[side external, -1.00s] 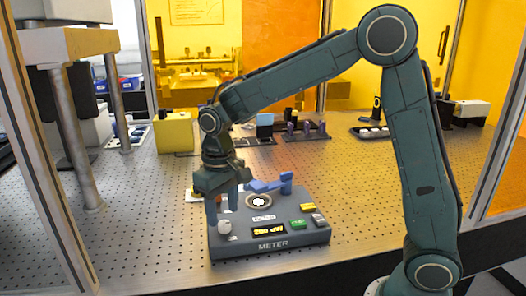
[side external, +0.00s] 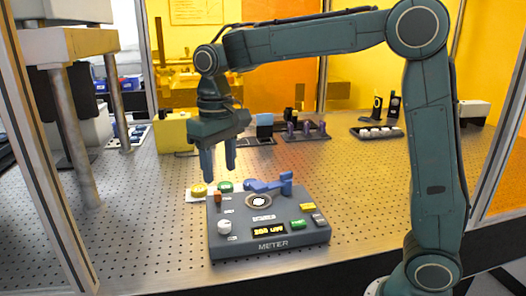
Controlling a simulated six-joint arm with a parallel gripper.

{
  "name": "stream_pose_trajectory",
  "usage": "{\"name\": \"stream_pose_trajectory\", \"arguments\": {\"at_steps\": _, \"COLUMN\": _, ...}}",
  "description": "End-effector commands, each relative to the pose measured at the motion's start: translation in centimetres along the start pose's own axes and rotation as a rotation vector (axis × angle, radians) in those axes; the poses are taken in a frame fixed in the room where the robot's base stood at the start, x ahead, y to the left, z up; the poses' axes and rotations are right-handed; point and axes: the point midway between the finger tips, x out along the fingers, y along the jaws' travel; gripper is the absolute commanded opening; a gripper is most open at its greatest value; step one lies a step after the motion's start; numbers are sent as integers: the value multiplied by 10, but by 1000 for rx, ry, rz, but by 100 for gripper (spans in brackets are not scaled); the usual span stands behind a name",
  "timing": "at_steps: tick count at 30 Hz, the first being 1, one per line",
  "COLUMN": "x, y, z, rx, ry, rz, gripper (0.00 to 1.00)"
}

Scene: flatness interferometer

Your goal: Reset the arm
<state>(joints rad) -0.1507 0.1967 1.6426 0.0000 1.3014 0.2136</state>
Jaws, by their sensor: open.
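My gripper (side external: 218,172) hangs in the air above the back left of the grey meter box, fingers pointing down. Its two blue fingers are apart with nothing between them. The meter (side external: 270,244) sits on the perforated table. A blue lever piece (side external: 270,185) lies by the round port with a white centre (side external: 259,202).
Yellow and green round pieces (side external: 199,190) lie behind the meter's left corner. A yellow box (side external: 173,132), a rack with purple items (side external: 306,131) and a tray of white pieces (side external: 376,132) stand farther back. A metal post (side external: 76,140) stands at left.

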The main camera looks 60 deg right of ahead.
Motion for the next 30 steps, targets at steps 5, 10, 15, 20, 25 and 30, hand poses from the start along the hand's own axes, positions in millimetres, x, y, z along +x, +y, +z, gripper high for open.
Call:
{"name": "stream_pose_trajectory", "arguments": {"at_steps": 5, "x": 0, "y": 0, "z": 0, "rx": 0, "ry": 1, "rz": 0, "gripper": 49}}
{"name": "stream_pose_trajectory", "arguments": {"at_steps": 10, "x": -3, "y": 3, "z": 5, "rx": -1, "ry": 12, "rz": -2, "gripper": 49}}
{"name": "stream_pose_trajectory", "arguments": {"at_steps": 15, "x": -11, "y": 10, "z": 21, "rx": -4, "ry": 46, "rz": -9, "gripper": 49}}
{"name": "stream_pose_trajectory", "arguments": {"at_steps": 20, "x": -20, "y": 22, "z": 47, "rx": -11, "ry": 101, "rz": -18, "gripper": 49}}
{"name": "stream_pose_trajectory", "arguments": {"at_steps": 25, "x": -27, "y": 34, "z": 79, "rx": -20, "ry": 167, "rz": -26, "gripper": 49}}
{"name": "stream_pose_trajectory", "arguments": {"at_steps": 30, "x": -28, "y": 46, "z": 111, "rx": -28, "ry": 234, "rz": -30, "gripper": 49}}
